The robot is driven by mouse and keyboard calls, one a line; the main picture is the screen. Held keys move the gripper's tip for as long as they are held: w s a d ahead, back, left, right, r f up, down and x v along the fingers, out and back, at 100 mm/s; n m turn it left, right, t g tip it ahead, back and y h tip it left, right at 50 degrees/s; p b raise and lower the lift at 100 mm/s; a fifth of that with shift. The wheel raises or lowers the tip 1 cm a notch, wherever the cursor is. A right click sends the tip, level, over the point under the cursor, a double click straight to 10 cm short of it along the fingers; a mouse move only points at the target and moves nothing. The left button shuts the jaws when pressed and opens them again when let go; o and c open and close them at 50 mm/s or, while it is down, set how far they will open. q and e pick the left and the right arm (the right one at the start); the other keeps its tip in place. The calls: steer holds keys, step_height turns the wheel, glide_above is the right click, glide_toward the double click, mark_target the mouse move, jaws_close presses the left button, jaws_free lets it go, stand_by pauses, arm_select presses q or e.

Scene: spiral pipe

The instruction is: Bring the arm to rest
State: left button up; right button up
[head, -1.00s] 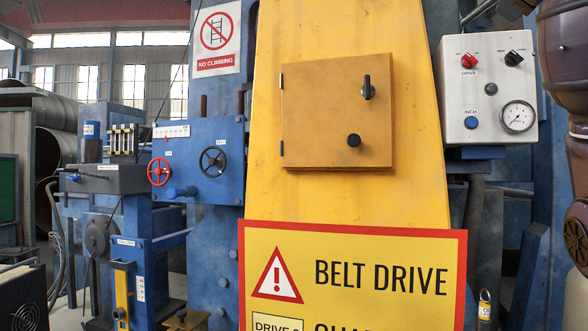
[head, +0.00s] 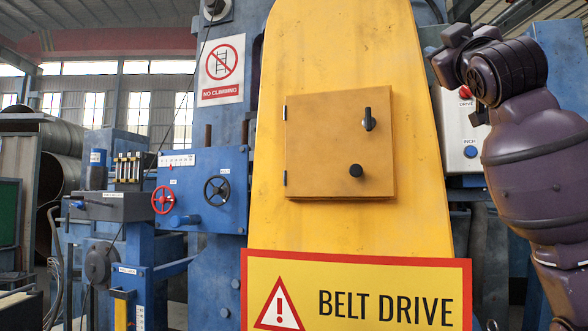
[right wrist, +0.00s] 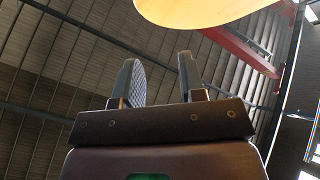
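My right arm (head: 545,165) stands raised at the right side of the head view, bent over at the top. My right gripper (head: 456,34) is at its upper left end, in front of the white control panel (head: 458,130). In the right wrist view the two fingers (right wrist: 160,72) stand apart with nothing between them, pointing up towards the roof. The arm and gripper hide much of the panel, including its gauge. My left gripper is not in view.
A yellow belt guard (head: 415,215) with a closed hatch (head: 330,140) fills the middle. A warning sign (head: 360,300) is below it. A blue machine with a red handwheel (head: 163,200) and a black handwheel (head: 217,190) stands left. Pipes (head: 62,140) lie behind.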

steer(key=w+a+f+n+y, duration=0.1)
steer(key=w+f+y, duration=0.1)
steer(key=w+f, duration=0.35)
steer(key=w+a+f+n+y, duration=0.1)
steer(key=w+f, duration=0.1)
steer(key=f, duration=0.6)
step_height(320, 180, down, 40)
steer(key=w+m+g+y, duration=0.1)
steer(key=m+g, duration=0.1)
steer(key=g, duration=0.3)
steer(key=s+f+m+g+h, duration=0.1)
steer(key=s+f, duration=0.3)
steer(key=f, duration=0.4)
steer(key=s+d+f+m+g, duration=0.1)
steer(key=s+f, duration=0.3)
steer(key=f, duration=0.4)
steer(key=s+f+m+g+h, duration=0.1)
steer(key=s+f, duration=0.3)
steer(key=f, duration=0.4)
steer(key=s+d+f+m+g+h, duration=0.1)
steer(key=s+f+g, duration=0.4)
steer(key=s+f, duration=1.3)
steer(key=s+d+m, duration=0.1)
steer(key=s, duration=0.2)
steer(key=shift+d+m+g+h, duration=0.3)
steer(key=shift+d+h, duration=0.05)
steer(key=shift+h, duration=0.05)
